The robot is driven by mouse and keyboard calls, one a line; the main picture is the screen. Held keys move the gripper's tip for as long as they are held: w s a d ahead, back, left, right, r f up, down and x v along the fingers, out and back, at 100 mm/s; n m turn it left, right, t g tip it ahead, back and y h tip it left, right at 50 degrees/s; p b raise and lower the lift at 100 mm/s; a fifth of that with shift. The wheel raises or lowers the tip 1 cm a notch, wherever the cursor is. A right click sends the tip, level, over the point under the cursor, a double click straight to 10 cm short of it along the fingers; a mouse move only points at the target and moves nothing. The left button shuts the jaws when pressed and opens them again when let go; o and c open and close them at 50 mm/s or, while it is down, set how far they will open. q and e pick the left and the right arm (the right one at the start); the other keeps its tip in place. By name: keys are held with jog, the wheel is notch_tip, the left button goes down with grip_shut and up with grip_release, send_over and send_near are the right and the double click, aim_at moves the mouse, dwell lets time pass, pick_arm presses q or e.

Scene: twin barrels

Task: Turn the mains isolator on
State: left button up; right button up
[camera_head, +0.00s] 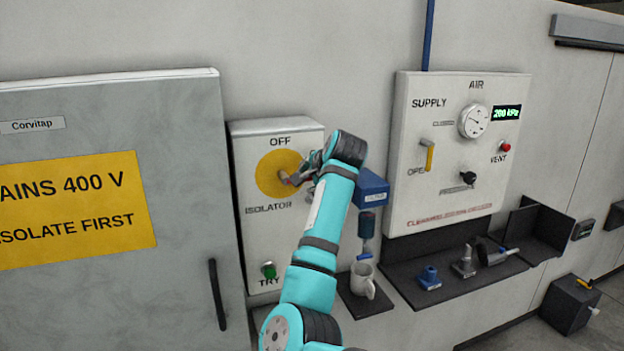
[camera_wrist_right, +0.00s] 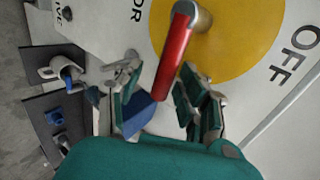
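The isolator box (camera_head: 312,230) is on the wall in the head view, with OFF printed above a yellow disc (camera_head: 270,165) and ISOLATOR below it. A red handle (camera_wrist_right: 176,50) stands out from the disc's hub; in the head view it is mostly hidden by my right gripper (camera_head: 308,168). In the wrist view the right gripper (camera_wrist_right: 162,98) is open, with fingers on both sides of the handle. The handle's free end lies between them, closer to the right-hand finger; I cannot tell whether they touch. My left gripper is not in view.
A green TRY button (camera_head: 269,270) is low on the box. A grey cabinet (camera_head: 120,270) stands left. Right are a blue box (camera_head: 372,186), a mug (camera_head: 363,280) on a shelf, and the air supply panel (camera_head: 450,190) above a dark shelf with fittings.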

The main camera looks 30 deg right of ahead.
jog(key=shift+s+a+r, duration=0.1)
jog(key=shift+s+r, duration=0.2)
jog(key=v, duration=1.1)
jog(key=shift+s+f, duration=0.1)
jog(key=shift+s, duration=0.05)
